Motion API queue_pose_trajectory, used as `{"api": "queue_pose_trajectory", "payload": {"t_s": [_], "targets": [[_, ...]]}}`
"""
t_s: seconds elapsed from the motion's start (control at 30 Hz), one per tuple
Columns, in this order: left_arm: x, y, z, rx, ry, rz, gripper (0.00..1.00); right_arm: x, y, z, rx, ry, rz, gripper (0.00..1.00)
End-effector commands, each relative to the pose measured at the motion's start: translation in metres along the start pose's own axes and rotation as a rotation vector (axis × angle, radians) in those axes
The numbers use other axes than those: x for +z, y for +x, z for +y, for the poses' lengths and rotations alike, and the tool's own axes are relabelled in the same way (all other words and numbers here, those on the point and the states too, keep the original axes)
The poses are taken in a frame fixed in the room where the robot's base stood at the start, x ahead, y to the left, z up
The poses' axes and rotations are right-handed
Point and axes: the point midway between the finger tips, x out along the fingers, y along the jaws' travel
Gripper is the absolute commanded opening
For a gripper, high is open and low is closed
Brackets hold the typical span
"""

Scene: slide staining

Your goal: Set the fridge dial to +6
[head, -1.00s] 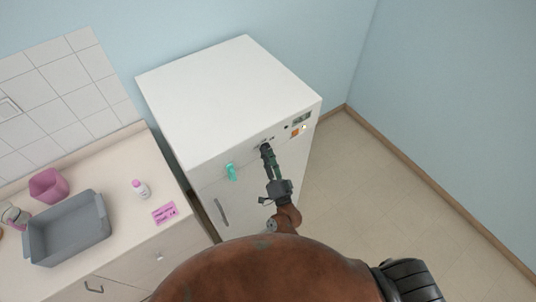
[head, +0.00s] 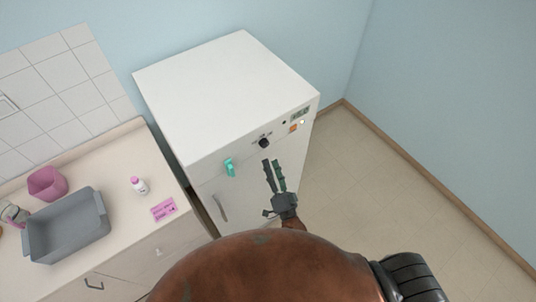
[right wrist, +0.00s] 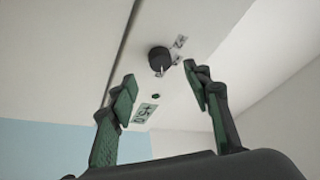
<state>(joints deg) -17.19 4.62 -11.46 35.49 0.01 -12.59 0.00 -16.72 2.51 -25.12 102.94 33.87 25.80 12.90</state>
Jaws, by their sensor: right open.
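The white fridge (head: 225,95) stands against the wall, and its black dial (head: 264,143) is on the front panel near the top edge. The dial also shows in the right wrist view (right wrist: 160,60), with a pale pointer mark and small printed labels beside it that I cannot read. My right gripper (head: 272,162) is open and empty, a little below and apart from the dial in the head view. In the right wrist view its two fingers (right wrist: 160,80) are spread, with the dial beyond and between them. My left gripper is not in view.
A small display (head: 300,113) and an orange switch (head: 293,128) sit right of the dial. A teal clip (head: 230,168) is on the fridge front, above the door handle (head: 220,207).

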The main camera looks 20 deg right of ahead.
Motion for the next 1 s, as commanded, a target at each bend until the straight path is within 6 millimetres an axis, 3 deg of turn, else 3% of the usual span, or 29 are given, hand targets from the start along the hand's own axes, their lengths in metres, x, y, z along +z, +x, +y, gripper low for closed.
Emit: {"api": "queue_pose_trajectory", "payload": {"t_s": [0.1,0.33,1.0], "targets": [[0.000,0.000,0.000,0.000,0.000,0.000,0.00,0.000,-0.024,0.000,0.001,-0.001,-0.001,0.45],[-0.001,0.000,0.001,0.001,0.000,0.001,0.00,0.000,-0.048,0.000,0.000,0.000,0.000,0.45],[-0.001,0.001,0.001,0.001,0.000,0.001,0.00,0.002,-0.051,0.003,0.003,-0.004,-0.004,0.45]]}}
